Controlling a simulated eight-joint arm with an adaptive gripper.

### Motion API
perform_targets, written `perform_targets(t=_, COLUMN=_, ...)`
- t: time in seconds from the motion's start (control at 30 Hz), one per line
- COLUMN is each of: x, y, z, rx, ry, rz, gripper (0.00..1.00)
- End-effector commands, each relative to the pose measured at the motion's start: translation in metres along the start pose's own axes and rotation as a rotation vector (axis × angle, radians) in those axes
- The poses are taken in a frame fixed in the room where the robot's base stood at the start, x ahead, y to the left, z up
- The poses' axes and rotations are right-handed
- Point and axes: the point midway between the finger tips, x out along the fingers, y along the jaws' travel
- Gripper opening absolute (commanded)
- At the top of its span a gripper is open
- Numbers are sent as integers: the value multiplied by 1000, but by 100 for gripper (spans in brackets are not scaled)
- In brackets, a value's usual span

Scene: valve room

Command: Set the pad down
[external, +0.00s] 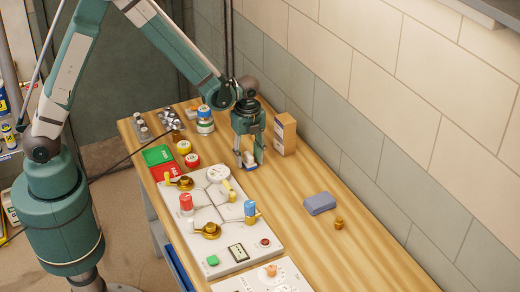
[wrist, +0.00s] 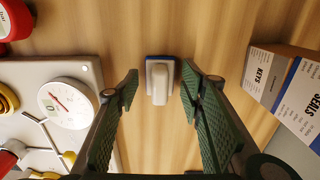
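The pad (external: 250,166) has a white grip on a blue base. It appears to rest on the wooden table beside the white valve panel, though contact with the table is hard to make out. In the wrist view the pad (wrist: 160,80) lies between my fingertips, with a visible gap to the left finger and a smaller gap to the right. My gripper (external: 249,160) points down over it with both fingers apart. It also shows open in the wrist view (wrist: 159,88).
The valve panel (external: 222,232) with gauge, knobs and valves lies left and in front. A cardboard box (external: 285,134) stands close right of my gripper. A blue-grey block (external: 319,203) and a small brass piece (external: 339,223) lie on the right. Bare table lies between.

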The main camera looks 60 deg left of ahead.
Motion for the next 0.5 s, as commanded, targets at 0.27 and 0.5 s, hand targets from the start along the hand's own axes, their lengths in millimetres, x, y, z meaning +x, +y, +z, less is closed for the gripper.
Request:
perform_targets(t=0.27, x=-12, y=0, z=0, rx=0, ry=0, rz=0, gripper=39)
perform_targets(t=0.5, x=-38, y=0, z=0, rx=0, ry=0, rz=0, gripper=39)
